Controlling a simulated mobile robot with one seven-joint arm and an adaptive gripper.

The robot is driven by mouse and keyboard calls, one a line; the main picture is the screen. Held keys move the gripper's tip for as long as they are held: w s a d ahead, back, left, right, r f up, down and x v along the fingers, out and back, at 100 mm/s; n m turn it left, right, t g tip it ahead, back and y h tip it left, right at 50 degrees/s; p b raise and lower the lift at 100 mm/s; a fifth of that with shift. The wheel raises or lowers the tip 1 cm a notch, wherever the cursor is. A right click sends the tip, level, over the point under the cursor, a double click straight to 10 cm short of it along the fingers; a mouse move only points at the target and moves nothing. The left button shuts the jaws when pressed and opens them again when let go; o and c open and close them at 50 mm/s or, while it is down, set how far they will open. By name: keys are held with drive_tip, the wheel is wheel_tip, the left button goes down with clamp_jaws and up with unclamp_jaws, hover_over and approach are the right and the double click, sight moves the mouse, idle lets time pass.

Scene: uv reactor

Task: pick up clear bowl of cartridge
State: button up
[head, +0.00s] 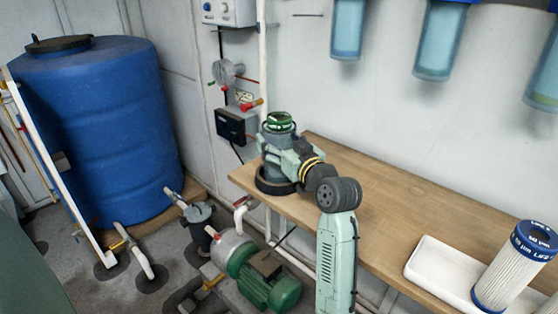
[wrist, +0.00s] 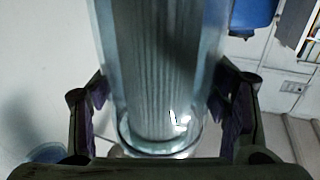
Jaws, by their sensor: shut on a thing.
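The clear bowl (wrist: 208,60) fills the middle of the wrist view, with a white pleated cartridge (wrist: 150,60) visible inside it. My gripper (wrist: 160,112) has one finger on each side of the bowl and is shut on it. In the head view, my gripper (head: 283,152) is at the left end of the wooden bench, around a grey-blue cylinder with a green ring (head: 280,122) at its top. A black ring (head: 272,186) shows below it. My gripper hides part of the cylinder, and I cannot tell whether it touches the bench.
The wooden bench (head: 360,195) is clear in its middle. A white tray (head: 425,262) with a blue-capped pleated cartridge (head: 505,270) is at its right. Blue-topped housings (head: 437,45) hang on the wall above. A blue tank (head: 100,130) and a green pump (head: 268,285) stand on the floor.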

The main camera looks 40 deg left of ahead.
drive_tip(key=c, duration=1.1)
drive_tip(key=shift+o, duration=0.2)
drive_tip(key=shift+r, duration=0.15)
